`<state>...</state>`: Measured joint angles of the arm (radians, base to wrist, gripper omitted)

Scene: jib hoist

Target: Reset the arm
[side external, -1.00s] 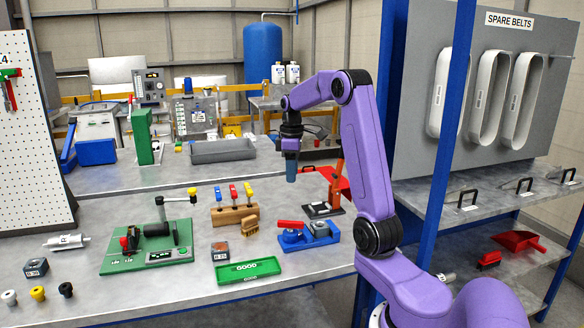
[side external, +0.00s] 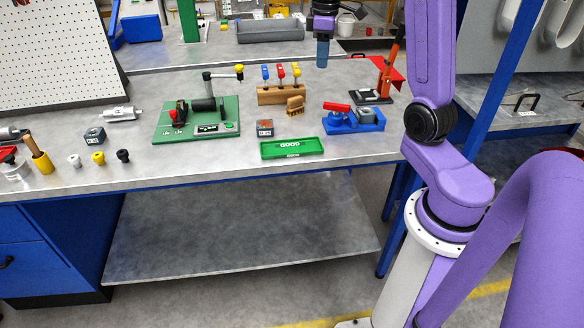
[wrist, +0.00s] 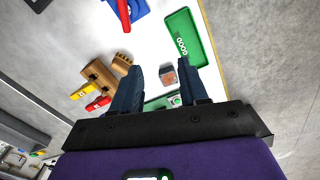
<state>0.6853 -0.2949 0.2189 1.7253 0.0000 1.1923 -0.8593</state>
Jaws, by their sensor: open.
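My gripper (side external: 322,52) hangs pointing down above the workbench, beyond the wooden block and left of the red-armed device. In the wrist view my gripper (wrist: 159,68) has its two dark fingers spread apart with nothing held between them. A small block with an orange-brown top (wrist: 168,75) shows in the gap, well below on the bench. It also stands on the bench (side external: 265,128) in the side view. Nothing touches the fingers.
On the bench are a green-based winch-like fixture (side external: 168,132), a wooden holder (side external: 270,98) with coloured handles, a brush (side external: 295,106), a green GOOD tray (side external: 315,152), a blue fixture (side external: 372,123) and a red-armed device (side external: 390,72). The front edge (side external: 190,168) is mostly clear.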

